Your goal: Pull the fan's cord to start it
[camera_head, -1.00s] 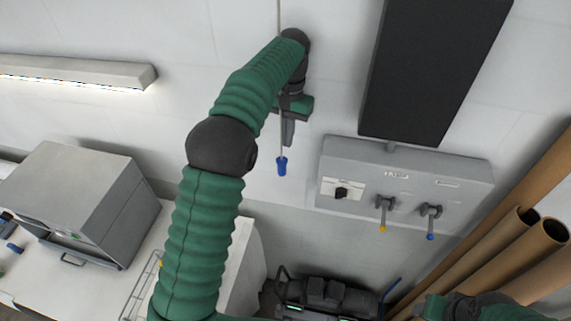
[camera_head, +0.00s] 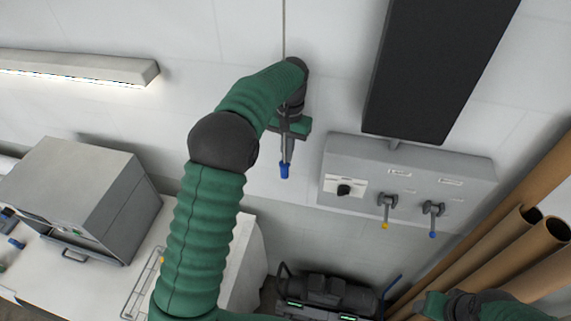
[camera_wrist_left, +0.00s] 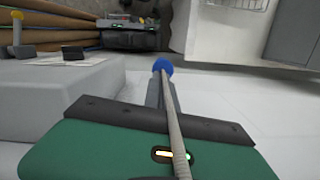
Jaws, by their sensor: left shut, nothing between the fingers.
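The fan's cord (camera_head: 284,35) hangs in front of the wall and ends in a blue pull knob (camera_head: 285,171). My left gripper (camera_head: 287,156) is shut and empty, pointing down at the cord's lower end, with its fingertips just above the knob in the head view. In the left wrist view the cord (camera_wrist_left: 175,125) crosses in front of the green gripper body and the grey fingers (camera_wrist_left: 161,93), and the blue knob (camera_wrist_left: 163,65) shows at their far end. I cannot tell if they touch. My right gripper (camera_head: 432,304) is partly in view at the bottom right; its fingers are unclear. The fan is not in view.
A grey control box (camera_head: 408,172) with a knob and two levers is on the wall to the right, below a dark panel (camera_head: 437,70). Cardboard tubes (camera_head: 515,250) lean at the right. A grey machine (camera_head: 85,195) stands on the white bench at the left.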

